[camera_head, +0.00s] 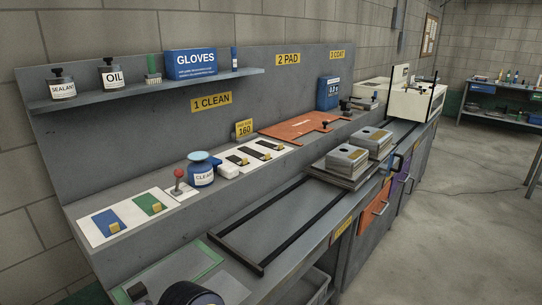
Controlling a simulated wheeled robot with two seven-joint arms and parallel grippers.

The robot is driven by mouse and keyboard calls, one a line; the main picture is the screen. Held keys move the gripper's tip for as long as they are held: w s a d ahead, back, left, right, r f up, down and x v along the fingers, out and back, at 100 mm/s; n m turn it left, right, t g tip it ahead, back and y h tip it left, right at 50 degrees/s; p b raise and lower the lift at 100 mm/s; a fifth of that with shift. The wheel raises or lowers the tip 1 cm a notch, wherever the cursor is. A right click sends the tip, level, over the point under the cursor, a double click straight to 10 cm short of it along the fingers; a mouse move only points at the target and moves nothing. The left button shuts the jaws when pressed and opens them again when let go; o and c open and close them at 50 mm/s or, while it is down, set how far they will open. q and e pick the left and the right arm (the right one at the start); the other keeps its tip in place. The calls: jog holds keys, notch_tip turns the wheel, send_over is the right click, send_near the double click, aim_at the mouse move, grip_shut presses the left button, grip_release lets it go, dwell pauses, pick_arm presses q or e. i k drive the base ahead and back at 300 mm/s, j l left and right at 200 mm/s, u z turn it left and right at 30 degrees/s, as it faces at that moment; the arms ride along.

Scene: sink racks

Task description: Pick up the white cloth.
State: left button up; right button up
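A small white folded piece (228,171), which looks like the white cloth, lies on the bench ledge just right of the blue cleaner bottle (201,176). It is small in this view, so its folds and texture are hard to make out. The bottle stands upright and its label faces forward. Neither of my grippers can be made out in the head view, and nothing is seen touching the white piece.
Left of the bottle are a red-knobbed lever (179,176) and a white board (122,218) with blue and green pads. To the right are a white strip with dark pads (247,158) and an orange plate (300,127). A dark frame (236,256) lies in front. Dark rounded shapes show at bottom left.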

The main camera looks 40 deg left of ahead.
aim_at(228, 171)
jog(key=i+u, duration=0.1)
jog(key=i, duration=0.65)
jog(key=i+l, duration=0.15)
jog(key=i, duration=0.55)
jog(key=i+l+u, duration=0.15)
jog(key=i, duration=0.6)
jog(key=i+j+u, duration=0.1)
jog(key=u, duration=2.5)
jog(key=i+j+u, duration=0.1)
jog(key=u, duration=0.4)
jog(key=i+u, duration=0.3)
jog(key=u, duration=0.15)
